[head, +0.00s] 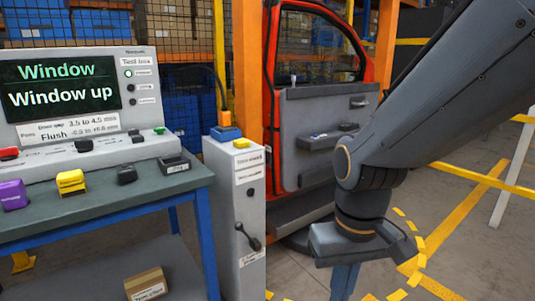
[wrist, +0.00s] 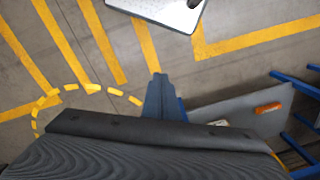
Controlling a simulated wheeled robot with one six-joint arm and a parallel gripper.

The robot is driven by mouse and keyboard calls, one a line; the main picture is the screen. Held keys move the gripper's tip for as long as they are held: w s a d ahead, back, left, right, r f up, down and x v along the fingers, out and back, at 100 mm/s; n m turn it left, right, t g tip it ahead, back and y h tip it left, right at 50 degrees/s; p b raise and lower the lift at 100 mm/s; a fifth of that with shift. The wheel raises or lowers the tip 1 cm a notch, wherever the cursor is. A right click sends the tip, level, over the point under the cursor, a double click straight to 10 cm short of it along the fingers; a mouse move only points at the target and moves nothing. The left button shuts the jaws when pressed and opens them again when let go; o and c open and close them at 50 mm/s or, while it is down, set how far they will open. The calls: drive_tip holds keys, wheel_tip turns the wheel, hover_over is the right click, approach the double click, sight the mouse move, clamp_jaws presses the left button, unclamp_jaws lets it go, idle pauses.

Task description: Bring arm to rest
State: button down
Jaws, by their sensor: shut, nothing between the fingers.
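My arm (head: 440,95) reaches in from the upper right of the head view and bends down at a grey joint. My gripper (head: 345,282) hangs below it, pointing at the floor, in front of the red door. It also shows in the wrist view (wrist: 160,82), its fingers together over bare floor. It is shut and empty, and touches nothing that I can see. The fingertips are cut off by the bottom edge of the head view.
A bench (head: 100,205) with a screen reading "Window up" (head: 62,88) stands left. A grey cabinet (head: 232,190) with a lever stands beside it. The red door (head: 325,105) is behind my arm. Floor with yellow markings (wrist: 260,38) is clear at right.

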drive_tip(key=d+r+m+p, duration=0.2)
drive_tip(key=d+r+p, duration=0.4)
drive_tip(key=p, duration=0.5)
drive_tip(key=shift+s+d+r+p, duration=0.35)
drive_tip(key=shift+r, duration=0.25)
drive_tip(key=c, duration=2.5)
unclamp_jaws()
